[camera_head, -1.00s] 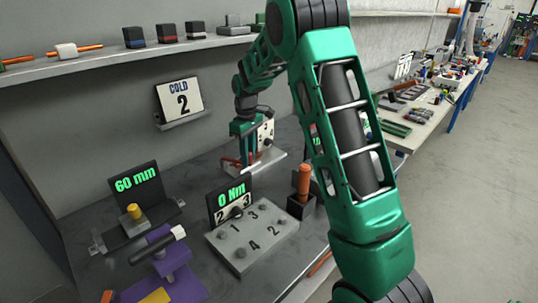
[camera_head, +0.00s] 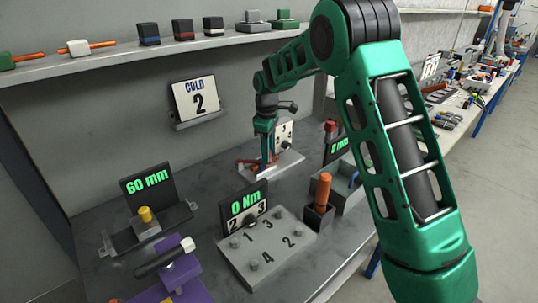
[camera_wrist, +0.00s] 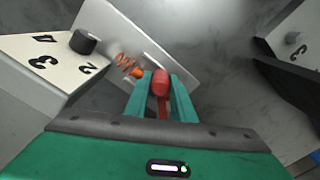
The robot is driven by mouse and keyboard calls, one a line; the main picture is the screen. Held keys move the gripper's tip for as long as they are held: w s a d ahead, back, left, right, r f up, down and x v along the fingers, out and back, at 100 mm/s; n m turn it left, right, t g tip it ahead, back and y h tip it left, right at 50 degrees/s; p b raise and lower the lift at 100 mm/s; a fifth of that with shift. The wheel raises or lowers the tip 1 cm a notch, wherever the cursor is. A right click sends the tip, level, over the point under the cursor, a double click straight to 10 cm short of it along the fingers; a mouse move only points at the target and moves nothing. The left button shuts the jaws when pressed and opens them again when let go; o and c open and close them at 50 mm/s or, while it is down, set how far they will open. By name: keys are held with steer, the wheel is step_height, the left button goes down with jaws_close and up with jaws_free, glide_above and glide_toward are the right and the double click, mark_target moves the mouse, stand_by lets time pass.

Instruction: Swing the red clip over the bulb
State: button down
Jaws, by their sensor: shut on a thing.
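My gripper (camera_head: 265,152) is low over a white plate (camera_head: 285,167) on the bench, in front of a small numbered dial panel (camera_head: 284,134). In the wrist view, its two teal fingers (camera_wrist: 161,100) are closed around the red clip (camera_wrist: 160,84), whose rounded red end stands up between them. An orange piece (camera_wrist: 137,73), which looks like the bulb, sits just left of the clip at the end of a copper coil (camera_wrist: 123,62). The clip appears beside it; I cannot tell whether they touch. In the head view my gripper hides much of this spot.
The dial panel's black knob (camera_wrist: 83,42) is close at left in the wrist view. A dark stand (camera_wrist: 290,80) is at right. In the head view, a grey numbered block (camera_head: 268,250), an orange-handled tool in a holder (camera_head: 322,190) and a purple fixture (camera_head: 178,275) stand nearer.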

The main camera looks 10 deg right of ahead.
steer(key=c, duration=1.5)
jaws_free()
steer(key=shift+d, duration=0.1)
steer(key=shift+r, duration=0.15)
step_height(320, 180, up, 10)
steer(key=shift+r, duration=0.25)
